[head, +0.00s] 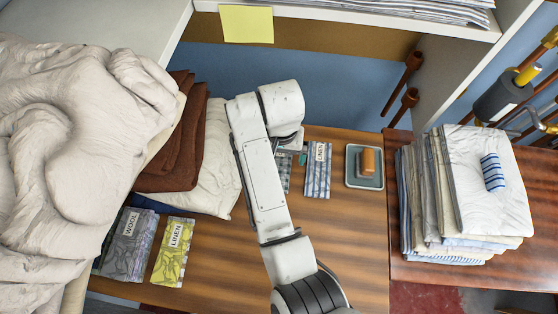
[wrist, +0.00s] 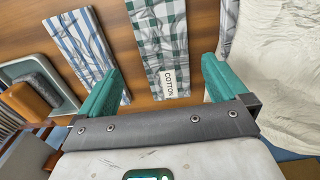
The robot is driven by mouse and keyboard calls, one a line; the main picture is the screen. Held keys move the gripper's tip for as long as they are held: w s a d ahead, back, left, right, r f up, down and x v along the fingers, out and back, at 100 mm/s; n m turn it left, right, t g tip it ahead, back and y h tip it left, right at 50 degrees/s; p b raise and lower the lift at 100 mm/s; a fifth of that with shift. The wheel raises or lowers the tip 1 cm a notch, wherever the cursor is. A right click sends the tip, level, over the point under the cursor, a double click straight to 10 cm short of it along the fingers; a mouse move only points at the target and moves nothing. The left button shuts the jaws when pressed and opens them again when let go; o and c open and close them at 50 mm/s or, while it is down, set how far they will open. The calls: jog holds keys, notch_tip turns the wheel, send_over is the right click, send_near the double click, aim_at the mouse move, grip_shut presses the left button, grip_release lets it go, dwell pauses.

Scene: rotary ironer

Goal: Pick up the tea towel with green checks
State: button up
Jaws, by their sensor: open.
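The tea towel with green checks (wrist: 163,40) lies flat on the wooden table in the wrist view, with a white COTTON label near its end. In the head view my arm hides most of it, and only a small part (head: 284,172) shows. My gripper (wrist: 160,80) is open, with its two green fingers on either side of the towel's labelled end. Nothing is held. I cannot tell the gripper's exact height above the towel.
A blue-striped towel labelled LINEN (head: 318,170) and a tray (head: 351,181) with an orange-brown block (head: 368,162) lie right of the gripper. A folded linen stack (head: 470,190) is at far right. Bare wood (head: 330,230) lies in front.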

jog(key=f, duration=0.4)
jog(key=shift+w+a+f, duration=0.25)
jog(key=shift+w+f, duration=0.1)
jog(key=shift+f, duration=0.05)
jog(key=c, duration=1.1)
jog(key=shift+r+p, duration=0.1)
jog(key=shift+p, duration=0.2)
